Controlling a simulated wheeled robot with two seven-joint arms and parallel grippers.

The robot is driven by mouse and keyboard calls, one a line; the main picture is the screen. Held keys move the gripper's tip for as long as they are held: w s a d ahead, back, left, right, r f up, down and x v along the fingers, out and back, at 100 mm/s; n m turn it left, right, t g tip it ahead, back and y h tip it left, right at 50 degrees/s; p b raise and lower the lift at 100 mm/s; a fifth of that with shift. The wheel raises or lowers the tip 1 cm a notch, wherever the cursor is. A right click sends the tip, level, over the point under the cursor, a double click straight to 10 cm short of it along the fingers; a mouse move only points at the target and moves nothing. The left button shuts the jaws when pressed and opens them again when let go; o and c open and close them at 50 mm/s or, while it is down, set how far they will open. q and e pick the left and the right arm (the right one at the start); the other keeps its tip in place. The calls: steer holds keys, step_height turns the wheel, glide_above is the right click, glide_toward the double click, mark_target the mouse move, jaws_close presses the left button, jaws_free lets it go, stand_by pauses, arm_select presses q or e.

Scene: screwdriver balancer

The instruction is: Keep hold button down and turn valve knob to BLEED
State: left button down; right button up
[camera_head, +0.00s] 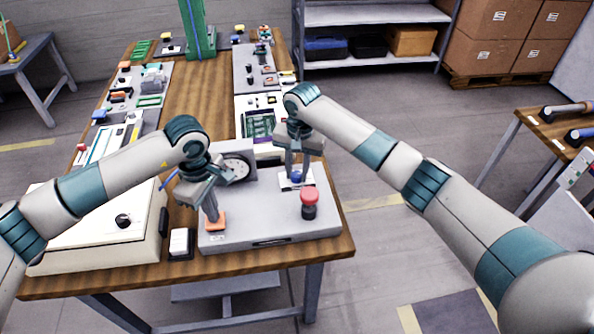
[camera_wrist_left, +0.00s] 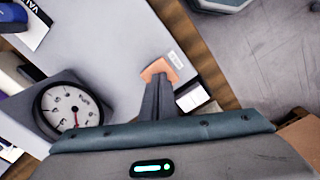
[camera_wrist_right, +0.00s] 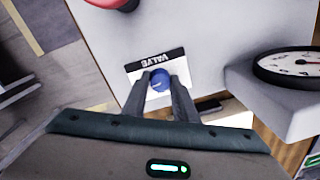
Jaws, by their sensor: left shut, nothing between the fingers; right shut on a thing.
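The orange hold button (camera_head: 215,220) sits at the front left of a grey panel (camera_head: 262,229). My left gripper (camera_head: 212,212) is shut and empty, its fingertips down on the button; the left wrist view shows the button (camera_wrist_left: 159,70) at the fingertips. The blue valve knob (camera_wrist_right: 160,79) sits on a white plate marked VALVE (camera_wrist_right: 152,64). My right gripper (camera_wrist_right: 160,88) is shut on the knob, one finger on each side. It also shows in the head view (camera_head: 297,178). The BLEED mark cannot be made out.
A round dial gauge (camera_wrist_left: 70,108) stands on the panel between my grippers, its red needle pointing low. A cream box (camera_head: 95,232) stands left, and more devices fill the table behind.

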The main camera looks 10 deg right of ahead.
steer(key=n, duration=0.8)
steer(key=shift+w+n, duration=0.1)
steer(key=shift+n, duration=0.2)
steer(key=n, duration=0.3)
steer(key=shift+d+n+g, duration=0.1)
steer(key=shift+n+g, duration=0.2)
steer(key=shift+n, duration=2)
